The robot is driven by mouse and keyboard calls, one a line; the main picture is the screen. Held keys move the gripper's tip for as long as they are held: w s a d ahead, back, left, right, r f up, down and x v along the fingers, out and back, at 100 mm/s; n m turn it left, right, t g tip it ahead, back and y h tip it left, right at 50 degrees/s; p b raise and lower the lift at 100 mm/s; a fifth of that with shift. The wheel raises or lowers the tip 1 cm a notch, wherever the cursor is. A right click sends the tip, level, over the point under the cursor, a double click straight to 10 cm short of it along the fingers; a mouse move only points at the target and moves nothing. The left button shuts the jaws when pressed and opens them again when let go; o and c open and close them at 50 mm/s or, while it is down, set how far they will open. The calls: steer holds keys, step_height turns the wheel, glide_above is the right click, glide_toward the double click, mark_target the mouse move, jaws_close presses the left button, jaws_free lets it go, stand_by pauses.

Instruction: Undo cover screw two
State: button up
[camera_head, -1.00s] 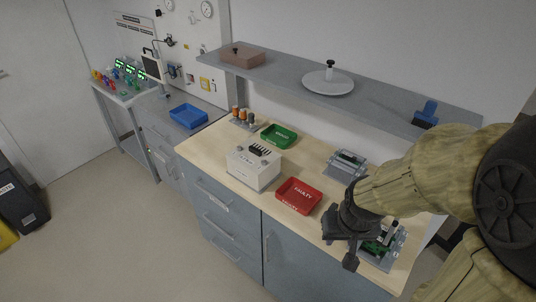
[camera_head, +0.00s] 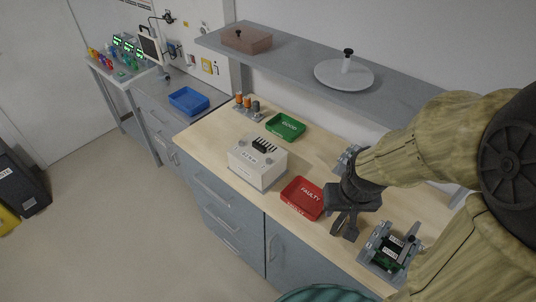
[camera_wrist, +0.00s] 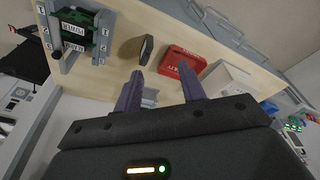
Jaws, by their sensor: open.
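My gripper (camera_head: 344,232) is open and empty above the front of the bench, between the red tray and a grey fixture (camera_head: 371,262). In the wrist view its two purple fingers (camera_wrist: 160,84) stand apart with nothing between them. The fixture holds a green board with white labels (camera_head: 392,250) and has a black knob (camera_head: 410,239) at its right. In the wrist view the board (camera_wrist: 76,29) reads POWER and the fixture (camera_wrist: 103,22) carries number plates. I cannot clearly make out cover screw two. A small dark block (camera_wrist: 147,48) sits ahead of the fingers.
The red FAULTY tray (camera_head: 321,205) is left of my gripper. A white box (camera_head: 255,170) and the green GOOD tray (camera_head: 300,129) are farther left. A shelf (camera_head: 295,68) overhangs the back. Another grey fixture (camera_head: 346,157) is partly hidden behind my arm.

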step_height(320, 180, up, 4)
steer(key=m+g+p, duration=0.3)
steer(key=m+p, duration=0.2)
glide_above(269, 159)
step_height(269, 159, down, 16)
steer(key=p, duration=0.5)
steer(key=shift+f, duration=0.2)
steer(key=shift+c, duration=0.2)
jaws_close()
